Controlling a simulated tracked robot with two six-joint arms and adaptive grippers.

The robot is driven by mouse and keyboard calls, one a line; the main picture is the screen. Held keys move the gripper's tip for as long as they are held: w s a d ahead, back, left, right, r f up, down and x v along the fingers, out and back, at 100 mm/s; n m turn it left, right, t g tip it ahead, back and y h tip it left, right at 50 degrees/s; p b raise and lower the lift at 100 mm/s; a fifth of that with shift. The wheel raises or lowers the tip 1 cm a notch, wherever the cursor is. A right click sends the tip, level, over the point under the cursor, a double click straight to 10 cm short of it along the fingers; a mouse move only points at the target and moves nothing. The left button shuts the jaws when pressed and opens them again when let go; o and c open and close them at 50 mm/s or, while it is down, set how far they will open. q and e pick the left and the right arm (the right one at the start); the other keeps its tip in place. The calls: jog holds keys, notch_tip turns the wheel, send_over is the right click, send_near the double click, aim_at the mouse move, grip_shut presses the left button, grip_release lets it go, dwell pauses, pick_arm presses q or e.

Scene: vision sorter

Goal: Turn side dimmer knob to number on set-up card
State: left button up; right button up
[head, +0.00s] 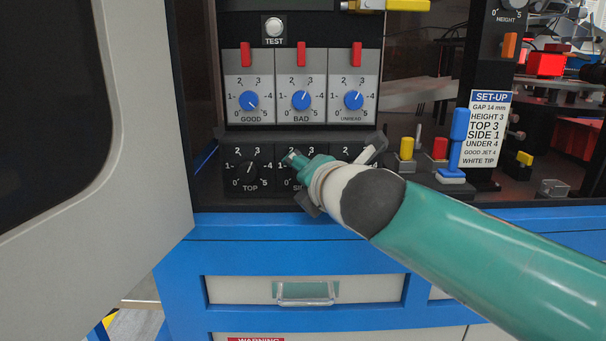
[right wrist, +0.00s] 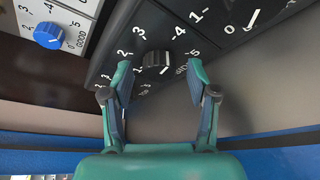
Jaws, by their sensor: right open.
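The black dimmer panel (head: 228,188) has a row of dials; TOP (head: 247,172) is clear on the left. The SIDE dial is mostly covered by my right gripper (head: 297,168), and its knob is hidden in the head view. In the right wrist view a black knob (right wrist: 155,63) with a pale mark lies ahead between the fingertips of my right gripper (right wrist: 160,72), which are apart on both sides of it. Whether they touch it, and its exact setting, I cannot tell. The set-up card (head: 490,130) reads SIDE 1. My left gripper is not seen.
Three blue knobs, GOOD (head: 250,100), BAD (head: 301,100) and UNREAD (head: 353,100), sit above the dimmer panel. A grey door (head: 130,190) stands at the left. Coloured pegs, including a yellow one (head: 406,148), stand right of the panel. A drawer (head: 240,290) is below.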

jog(key=shift+w, duration=0.2)
jog(key=c, duration=1.1)
jog(key=shift+a, duration=0.2)
grip_shut()
jog(key=shift+d+r+n+h+p, duration=0.15)
jog(key=shift+n+h+p, duration=0.25)
jog(key=shift+p, duration=0.75)
jog(key=n+p, duration=0.2)
jog(key=p, duration=0.1)
jog(key=shift+r+g+h+p, duration=0.1)
jog(key=shift+g+h+p, duration=0.3)
jog(key=shift+f+n+h+p, duration=0.2)
jog(key=shift+n+h+p, duration=0.6)
jog(key=shift+n+p, duration=0.45)
